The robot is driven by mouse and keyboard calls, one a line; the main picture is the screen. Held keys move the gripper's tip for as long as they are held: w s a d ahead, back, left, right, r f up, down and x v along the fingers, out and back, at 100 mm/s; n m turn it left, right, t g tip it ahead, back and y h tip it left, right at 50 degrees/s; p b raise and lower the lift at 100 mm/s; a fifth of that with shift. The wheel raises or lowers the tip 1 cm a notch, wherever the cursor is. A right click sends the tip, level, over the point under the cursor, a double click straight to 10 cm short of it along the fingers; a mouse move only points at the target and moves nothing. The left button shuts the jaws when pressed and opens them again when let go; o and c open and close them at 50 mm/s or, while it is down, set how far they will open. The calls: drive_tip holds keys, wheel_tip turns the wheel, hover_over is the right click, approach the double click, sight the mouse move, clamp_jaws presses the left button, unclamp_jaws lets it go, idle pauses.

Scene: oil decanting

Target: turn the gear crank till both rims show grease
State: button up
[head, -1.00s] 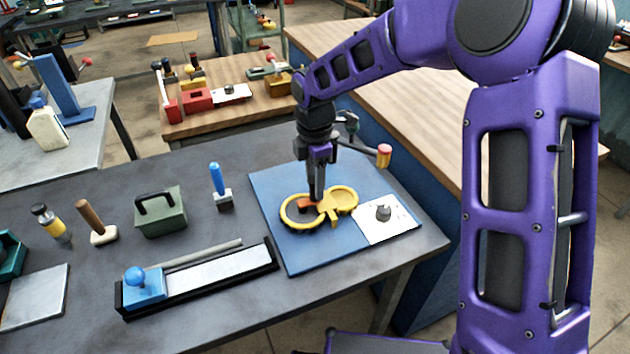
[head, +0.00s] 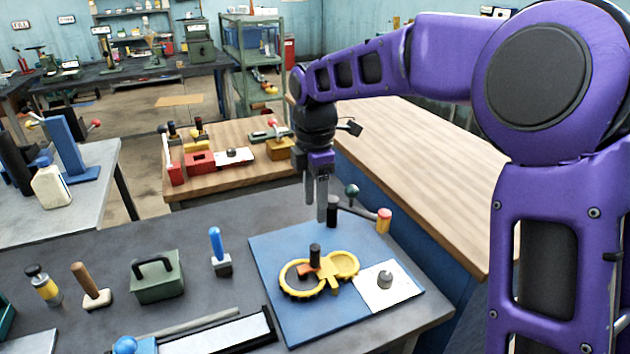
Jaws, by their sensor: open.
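Two yellow gears, a larger left one (head: 287,281) and a smaller right one (head: 349,260), sit side by side on a blue mat (head: 275,322). An orange crank (head: 305,271) lies over the left gear, with an upright black handle (head: 315,253). A yellow bracket stands between the gears. The left gear's lower edge looks dark, but I cannot tell whether that is grease. My gripper (head: 316,203) is open and empty, pointing down above and apart from the handle. A grey lump (head: 385,279) sits on a white plate (head: 405,289) right of the gears.
Behind the gears stand a black post (head: 332,210), a green ball (head: 352,190) and a red-and-yellow handle (head: 384,218). A blue-handled tool (head: 217,248) and green box (head: 157,281) are left.

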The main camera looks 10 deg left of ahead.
drive_tip(key=shift+r, duration=2.35)
